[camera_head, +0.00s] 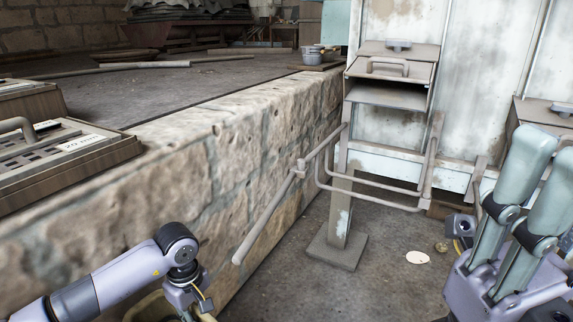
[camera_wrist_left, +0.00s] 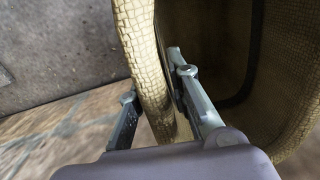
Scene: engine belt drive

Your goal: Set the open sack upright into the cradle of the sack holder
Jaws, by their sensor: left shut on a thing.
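My left gripper (camera_wrist_left: 150,85) is shut on the woven tan rim of the open sack (camera_wrist_left: 145,60), one finger outside and one inside its wall. The dark inside of the sack fills the right of the left wrist view. In the head view only a bit of the sack (camera_head: 150,308) shows at the bottom edge, beside my left wrist. The sack holder (camera_head: 343,190) stands at middle right, with a post on a base plate and a tubular cradle (camera_head: 375,200) that looks empty. My right gripper (camera_head: 547,160) is at the right edge, fingers up; its opening is unclear.
A rough stone wall (camera_head: 220,170) runs behind the holder's left rail. Slatted boxes (camera_head: 70,150) lie on its top at left. A box with a handle (camera_head: 390,68) is above the cradle, before pale metal panels (camera_head: 480,60). The floor in front has a white spot (camera_head: 417,257).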

